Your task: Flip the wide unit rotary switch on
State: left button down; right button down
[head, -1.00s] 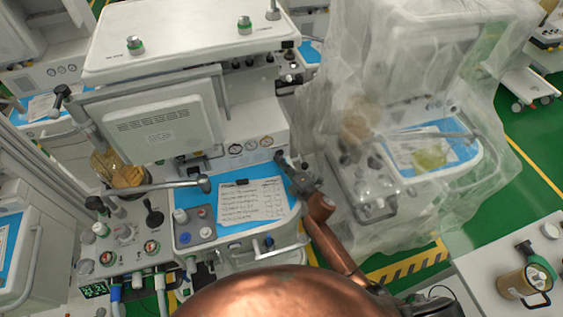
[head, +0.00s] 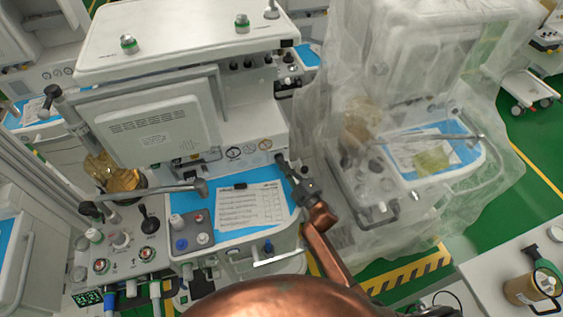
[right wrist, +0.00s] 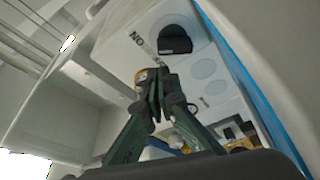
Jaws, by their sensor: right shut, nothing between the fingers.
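The wide unit (head: 160,120) is the white anaesthesia cart in the left and middle of the head view. The right wrist view shows a black rotary switch (right wrist: 174,40) on its pale panel, beside printed letters that appear upside down. My right gripper (head: 281,160) is at the right end of the unit's front, above the blue worktop. In the right wrist view its green fingers (right wrist: 158,80) are shut and empty. Their tips lie just below the switch in the picture; I cannot tell whether they touch it. The switch cannot be made out in the head view. My left gripper is out of view.
A plastic-draped cart (head: 400,140) stands close on the right of my right arm. Paper sheets (head: 250,208) lie on the blue worktop. Round gauges (head: 250,149) sit left of the gripper. A white table (head: 490,275) with a jar is at lower right.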

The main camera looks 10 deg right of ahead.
jog(key=v, duration=0.3)
jog(key=f+v, duration=0.1)
jog(key=v, duration=0.2)
jog(key=shift+w+d, duration=0.15)
jog(key=shift+s+d+r, duration=0.2)
jog(key=shift+s+d, duration=0.05)
jog(key=shift+s, duration=0.3)
jog(key=shift+r, duration=0.1)
